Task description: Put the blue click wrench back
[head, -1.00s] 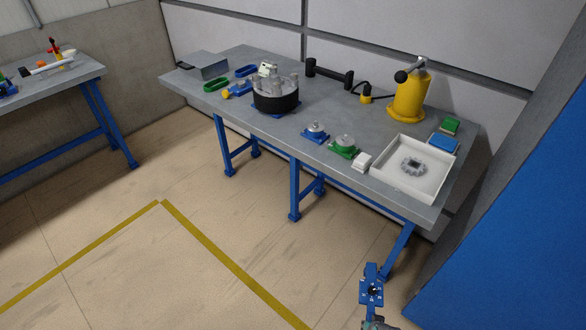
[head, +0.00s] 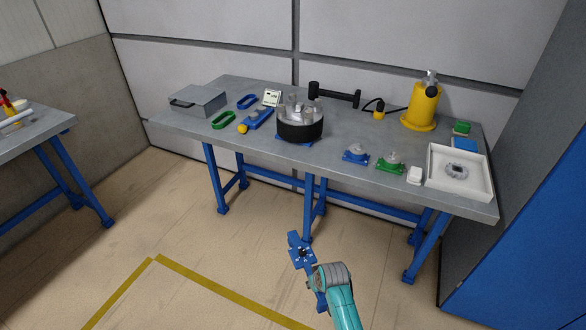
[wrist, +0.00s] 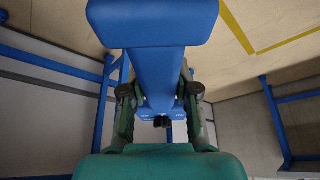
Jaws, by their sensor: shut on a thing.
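My gripper (wrist: 160,95) is shut on a blue tool, which I take to be the blue click wrench (wrist: 152,28). In the wrist view its wide blue end lies near the camera and its narrower body runs between my two fingers. In the head view the wrench (head: 301,251) shows a flat blue end with a dark centre and small pale dots. It is held out over the floor, in front of the workbench (head: 190,122) and apart from it. My fingers are small and partly hidden in the head view.
The bench holds a grey box (head: 200,100), a round black-based fixture (head: 300,130), a yellow device (head: 423,106) and a white tray (head: 432,165). Blue and green knobbed bases (head: 355,154) sit near its front edge. A blue wall (head: 520,245) bounds the right. Floor is clear at lower left.

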